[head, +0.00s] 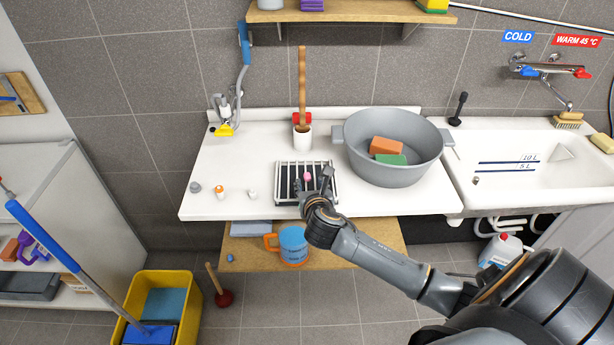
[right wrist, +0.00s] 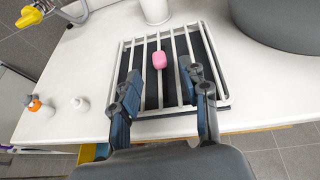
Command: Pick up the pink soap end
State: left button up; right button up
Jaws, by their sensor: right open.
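The pink soap end (right wrist: 159,60) lies on a white-barred rack (right wrist: 222,80) over a dark tray on the white counter. It also shows in the head view (head: 307,176), small, just beyond my right gripper. My right gripper (right wrist: 158,85) is open, its two fingers spread above the rack on either side of the soap's line. The soap is a little farther from me than the fingertips, and nothing is between the fingers. In the head view, the right gripper (head: 313,181) partly covers the rack (head: 283,166). My left gripper is not in view.
A grey basin (head: 394,170) with sponges stands right of the rack. Small bottles (head: 220,191) stand to the left. A sink (head: 515,165) is at the far right. The counter between bottles and rack is clear.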

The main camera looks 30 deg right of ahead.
aim_at(307, 176)
jog(key=x, duration=0.5)
jog(key=shift+r+p, duration=0.2)
jog(key=shift+p, duration=0.2)
jog(key=shift+c, duration=0.5)
jog(key=c, duration=0.7)
